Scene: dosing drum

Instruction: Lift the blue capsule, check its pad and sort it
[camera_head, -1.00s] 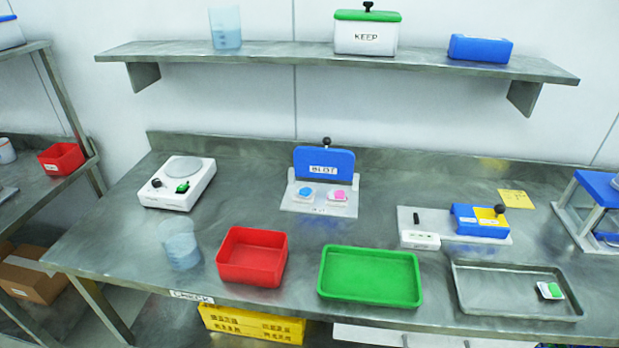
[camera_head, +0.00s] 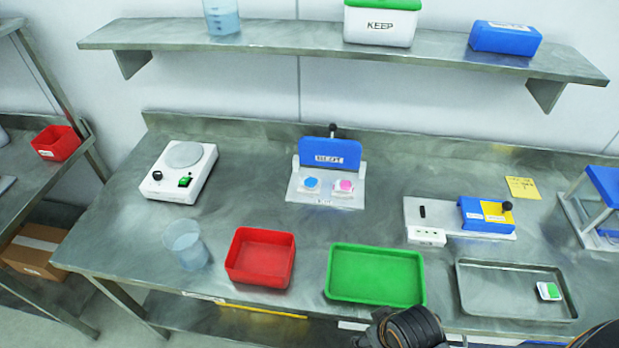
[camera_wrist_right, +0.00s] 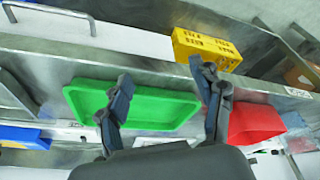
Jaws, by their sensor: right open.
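The blue capsule (camera_head: 311,184), a white block with a blue round top, sits on the left of the plate of the blotting station (camera_head: 324,198). A pink-topped capsule (camera_head: 344,186) sits to its right. The station's blue lid (camera_head: 330,151), marked BLOT, stands raised behind them. The pads of the capsules are not visible. My right gripper (camera_wrist_right: 160,75) is open and empty in the wrist view, with the green tray and red bin beyond its fingers. In the head view only a dark part of my right arm shows at the bottom edge. My left gripper is not in view.
A red bin (camera_head: 261,284), green tray (camera_head: 375,246) and grey tray (camera_head: 466,302) with a green-topped capsule (camera_head: 548,291) line the front. A clear beaker (camera_head: 186,246) and white hotplate-like device (camera_head: 180,186) stand left. A blue-and-yellow device (camera_head: 487,216) stands right.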

